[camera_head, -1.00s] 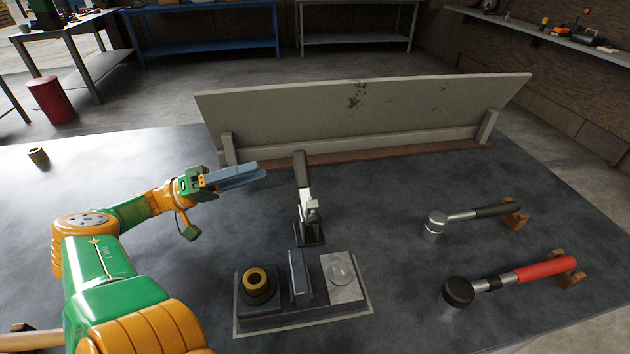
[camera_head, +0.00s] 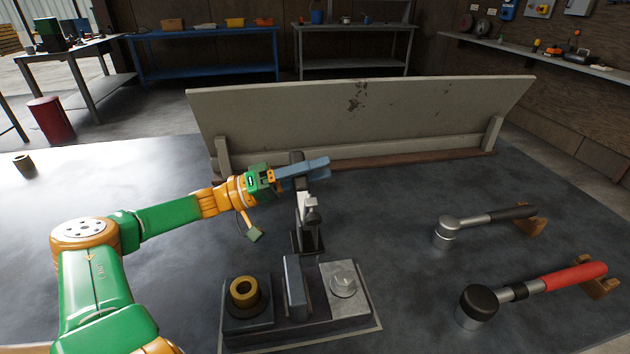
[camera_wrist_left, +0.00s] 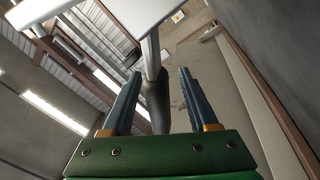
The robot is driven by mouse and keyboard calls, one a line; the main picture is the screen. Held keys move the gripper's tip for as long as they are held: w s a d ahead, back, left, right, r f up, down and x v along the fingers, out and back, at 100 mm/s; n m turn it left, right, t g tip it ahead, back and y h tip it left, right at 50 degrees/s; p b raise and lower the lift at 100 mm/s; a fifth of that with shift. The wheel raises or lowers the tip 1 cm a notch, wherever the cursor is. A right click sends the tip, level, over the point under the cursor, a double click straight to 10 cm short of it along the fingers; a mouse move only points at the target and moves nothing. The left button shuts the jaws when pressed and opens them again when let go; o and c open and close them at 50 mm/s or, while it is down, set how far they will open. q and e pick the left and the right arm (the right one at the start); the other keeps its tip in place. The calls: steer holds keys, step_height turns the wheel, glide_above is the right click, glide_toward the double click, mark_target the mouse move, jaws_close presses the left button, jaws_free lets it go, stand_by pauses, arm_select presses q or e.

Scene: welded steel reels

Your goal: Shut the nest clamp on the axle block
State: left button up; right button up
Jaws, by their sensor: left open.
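The nest clamp (camera_head: 308,212) stands behind the fixture, its dark-gripped handle pointing straight up. My left gripper (camera_head: 322,168) is open at handle height, its blue-grey fingers level with the grip. In the left wrist view, the clamp's dark handle grip (camera_wrist_left: 157,100) is between the two parted fingers (camera_wrist_left: 157,75), with no clear contact. A grey upright block (camera_head: 294,285), perhaps the axle block, stands in the middle of the fixture (camera_head: 300,335) in front of the clamp. My right gripper is not in view.
On the fixture, a brass ring (camera_head: 244,292) sits at left and a steel block with a round-based nut (camera_head: 343,283) at right. Two long-handled tools, one black-gripped (camera_head: 490,217) and one red (camera_head: 570,282), lie at right. A grey panel (camera_head: 350,120) stands behind.

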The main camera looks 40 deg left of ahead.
arm_select(q)
jaws_close()
stand_by(1.5)
